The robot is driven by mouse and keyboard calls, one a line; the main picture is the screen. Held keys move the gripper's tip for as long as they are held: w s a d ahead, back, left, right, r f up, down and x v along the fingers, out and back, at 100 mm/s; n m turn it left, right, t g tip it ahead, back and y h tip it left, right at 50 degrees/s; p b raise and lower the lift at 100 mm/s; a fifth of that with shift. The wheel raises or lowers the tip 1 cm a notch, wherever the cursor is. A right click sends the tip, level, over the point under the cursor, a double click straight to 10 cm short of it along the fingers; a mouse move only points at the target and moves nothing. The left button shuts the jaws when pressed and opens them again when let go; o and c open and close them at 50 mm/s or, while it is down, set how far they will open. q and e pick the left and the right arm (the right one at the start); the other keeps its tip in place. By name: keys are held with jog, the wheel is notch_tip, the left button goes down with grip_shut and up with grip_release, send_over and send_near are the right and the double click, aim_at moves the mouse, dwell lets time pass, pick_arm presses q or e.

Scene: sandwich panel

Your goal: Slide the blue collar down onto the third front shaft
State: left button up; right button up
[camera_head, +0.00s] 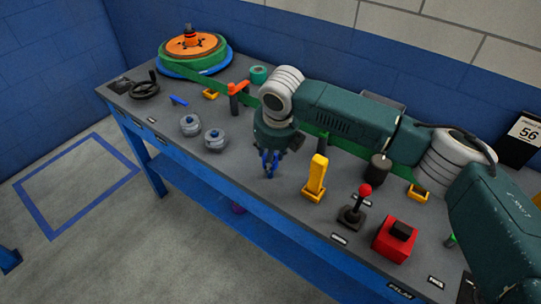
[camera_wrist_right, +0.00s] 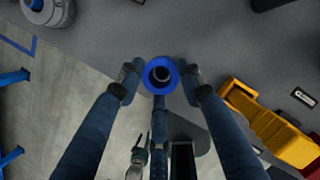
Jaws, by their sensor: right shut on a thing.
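In the right wrist view the blue collar (camera_wrist_right: 149,66) is a ring seen end-on between my right fingertips. My right gripper (camera_head: 270,163) is shut on it from both sides. A dark round centre shows inside the ring; I cannot tell whether it is a shaft or the open bore. In the head view the gripper points down over the middle front of the bench (camera_head: 255,196), left of the yellow handle (camera_head: 316,176). The collar and any shaft beneath are hard to make out there. My left gripper is not in view.
Two grey round fittings (camera_head: 214,138) stand left of my gripper. A red-knobbed joystick (camera_head: 353,213) and a red box (camera_head: 394,241) stand to the right. A black handwheel (camera_head: 145,88) and an orange-green reel (camera_head: 193,45) are at the far left. The bench's front edge is close.

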jog(key=shift+f, duration=0.15)
jog(key=shift+f+b, duration=0.65)
jog(key=shift+f, duration=1.7)
jog(key=o, duration=1.2)
notch_tip(320, 180, up, 11)
jog(key=p, duration=1)
jog(key=shift+f, duration=0.2)
jog(key=shift+f, duration=0.1)
